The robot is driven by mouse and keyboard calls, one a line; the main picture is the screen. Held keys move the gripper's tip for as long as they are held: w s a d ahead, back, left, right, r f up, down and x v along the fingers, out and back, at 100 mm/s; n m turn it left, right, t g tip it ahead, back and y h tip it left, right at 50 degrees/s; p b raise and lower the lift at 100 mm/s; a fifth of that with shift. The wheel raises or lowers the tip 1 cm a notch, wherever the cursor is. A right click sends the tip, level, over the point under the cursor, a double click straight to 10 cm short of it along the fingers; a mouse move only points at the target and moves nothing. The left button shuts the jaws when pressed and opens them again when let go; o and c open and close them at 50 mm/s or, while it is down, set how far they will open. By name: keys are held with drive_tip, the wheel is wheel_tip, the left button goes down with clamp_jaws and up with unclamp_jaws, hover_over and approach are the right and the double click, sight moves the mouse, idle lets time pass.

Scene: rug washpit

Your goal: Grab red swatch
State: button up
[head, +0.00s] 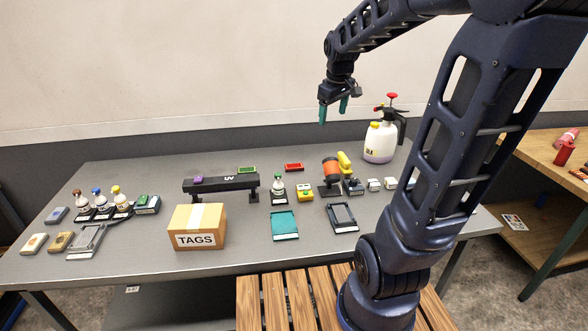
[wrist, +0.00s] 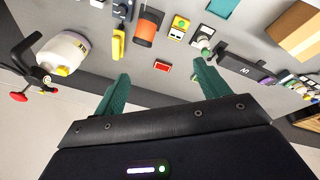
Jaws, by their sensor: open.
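The red swatch (head: 294,167) is a small flat red piece with a dark edge, lying near the back of the grey table. In the wrist view the red swatch (wrist: 162,66) shows between the two fingertips, some way beyond them. My gripper (head: 333,112) is raised above the back of the table, fingers pointing down, open and empty. Its teal fingers also frame the wrist view, so my gripper (wrist: 161,72) is spread and apart from the swatch.
A green swatch (head: 247,169) and the black UV lamp bar (head: 222,184) are left of the red swatch. An orange-and-black device (head: 331,172) and a white spray bottle (head: 380,142) stand to its right. A cardboard TAGS box (head: 197,239) sits in front. Bare table surrounds the swatch.

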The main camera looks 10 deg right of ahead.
drive_tip(key=w+a+f+n, duration=0.2)
drive_tip(key=w+f+n, duration=0.15)
drive_tip(key=w, duration=0.65)
drive_tip(key=n+g, duration=0.3)
drive_tip(key=n, duration=0.5)
hover_over(294, 165)
drive_tip(key=f, duration=2.7)
drive_tip(key=shift+w+a+f, duration=0.1)
drive_tip(key=shift+a+f, duration=0.1)
drive_tip(key=shift+a, duration=0.2)
drive_tip(key=shift+s+d+f, duration=0.15)
drive_tip(key=shift+d+f, duration=0.05)
drive_tip(key=shift+f, duration=1.15)
drive_tip(key=shift+s+d+f, duration=0.15)
drive_tip(key=shift+f, duration=1.15)
drive_tip(key=c, duration=1.1)
